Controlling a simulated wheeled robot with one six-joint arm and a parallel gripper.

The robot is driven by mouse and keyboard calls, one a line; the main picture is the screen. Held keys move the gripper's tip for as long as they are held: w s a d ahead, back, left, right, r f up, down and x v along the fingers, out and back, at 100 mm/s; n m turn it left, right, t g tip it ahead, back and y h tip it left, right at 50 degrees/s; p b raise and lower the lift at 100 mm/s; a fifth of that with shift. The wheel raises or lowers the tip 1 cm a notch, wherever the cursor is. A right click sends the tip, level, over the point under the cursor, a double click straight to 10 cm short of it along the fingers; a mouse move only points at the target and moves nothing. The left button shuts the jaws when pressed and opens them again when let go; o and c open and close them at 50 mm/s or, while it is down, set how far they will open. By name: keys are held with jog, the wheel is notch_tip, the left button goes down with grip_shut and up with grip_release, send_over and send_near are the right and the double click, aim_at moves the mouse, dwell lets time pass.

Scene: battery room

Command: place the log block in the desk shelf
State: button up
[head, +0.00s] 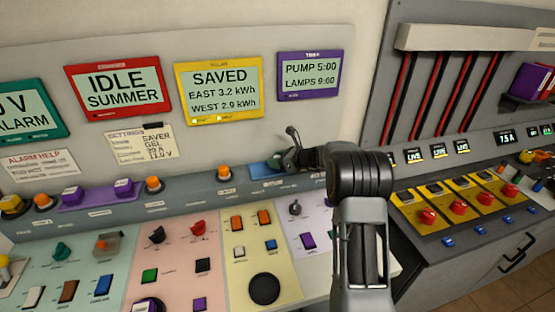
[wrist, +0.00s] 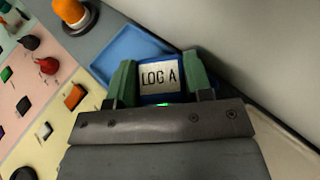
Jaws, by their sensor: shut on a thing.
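In the head view my gripper (head: 300,155) is over the right end of the grey ledge, by the blue tray (head: 262,169); the block is not clearly visible there. I cannot tell for certain which part is the desk shelf.
The sloped console (head: 190,255) carries several buttons and knobs, below the grey ledge (head: 100,208). Four screens hang on the panel behind, with the purple-framed screen (head: 310,76) nearest my gripper.

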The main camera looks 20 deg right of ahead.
jog(key=shift+f, duration=0.15)
jog(key=o, duration=0.7)
